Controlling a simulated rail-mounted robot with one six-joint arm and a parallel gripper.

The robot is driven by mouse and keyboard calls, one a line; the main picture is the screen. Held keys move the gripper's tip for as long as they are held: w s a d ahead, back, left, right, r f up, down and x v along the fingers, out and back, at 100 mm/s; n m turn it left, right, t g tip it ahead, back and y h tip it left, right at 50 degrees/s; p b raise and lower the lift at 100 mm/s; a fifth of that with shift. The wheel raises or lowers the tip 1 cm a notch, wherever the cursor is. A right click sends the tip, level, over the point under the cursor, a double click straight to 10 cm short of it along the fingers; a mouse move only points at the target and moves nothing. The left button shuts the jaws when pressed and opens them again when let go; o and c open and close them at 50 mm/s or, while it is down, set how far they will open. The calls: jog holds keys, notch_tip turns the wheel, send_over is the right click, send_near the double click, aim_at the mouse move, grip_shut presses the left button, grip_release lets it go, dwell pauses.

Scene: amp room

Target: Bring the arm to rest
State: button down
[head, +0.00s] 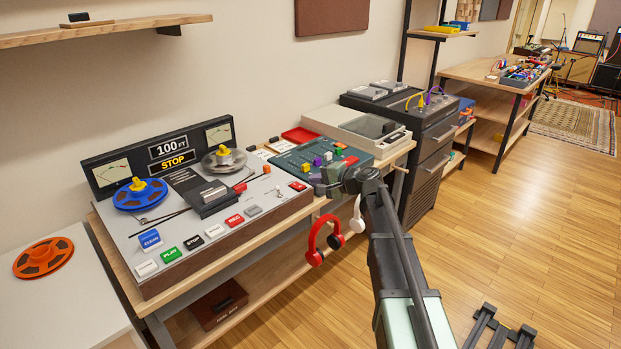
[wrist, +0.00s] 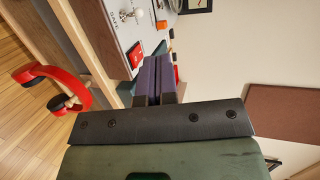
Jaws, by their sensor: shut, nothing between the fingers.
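My gripper (head: 322,184) is in the middle of the head view, at the right front corner of the reel-to-reel tape machine (head: 215,212) and in front of the teal mixer (head: 301,157). In the wrist view my gripper (wrist: 157,72) has its two dark purple fingers together with nothing between them. My arm reaches up to it from the lower right. Whether the fingertips touch the tape machine cannot be told.
Red headphones (head: 318,243) hang at the bench's front edge, just below my gripper. A blue reel (head: 140,194) sits on the tape machine, whose display reads STOP. A grey-lidded device (head: 357,129) stands behind the mixer. Open wooden floor (head: 500,220) lies to the right.

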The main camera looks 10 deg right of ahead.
jog(key=s+f+n+g+h, duration=0.3)
jog(key=s+f+h, duration=0.1)
jog(key=s, duration=0.7)
jog(key=s+a+f+n+g+h, duration=0.1)
jog(key=s+f+n+g+h, duration=0.25)
jog(key=s, duration=0.85)
jog(key=s+f+n+g+h, duration=0.3)
jog(key=s+f+g, duration=0.15)
jog(key=s, duration=0.65)
notch_tip(320, 180, up, 12)
jog(key=w+a+p, duration=0.1)
jog(key=p, duration=1.1)
jog(key=shift+w+t+p, duration=0.15)
jog(key=shift+t+p, duration=0.2)
jog(key=shift+t, duration=0.05)
